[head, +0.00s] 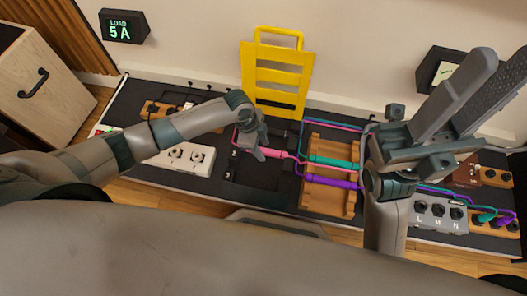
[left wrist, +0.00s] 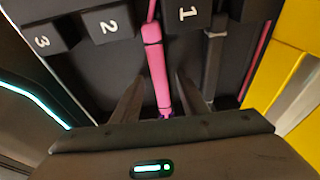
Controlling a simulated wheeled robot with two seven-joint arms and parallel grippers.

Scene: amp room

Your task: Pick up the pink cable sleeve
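The pink cable sleeve (head: 275,154) is a short thick tube on a thin pink cable, left of the wooden rack. In the left wrist view the sleeve (left wrist: 157,65) runs lengthwise in the upper middle, its near end reaching down between the fingertips. My left gripper (head: 259,149) is at the sleeve in the head view. In the left wrist view its two fingers (left wrist: 158,100) stand apart on either side of the sleeve, with visible gaps. My right gripper (head: 472,92) is raised at the right, its fingers apart and nothing seen between them.
A wooden rack (head: 322,200) carries teal and purple sleeves on cables. A yellow slatted stand (head: 279,75) stands behind my left gripper. Black blocks numbered 1 (left wrist: 187,14), 2 (left wrist: 108,24) and 3 (left wrist: 45,40) lie near the sleeve. A white socket strip (head: 180,156) is at the left.

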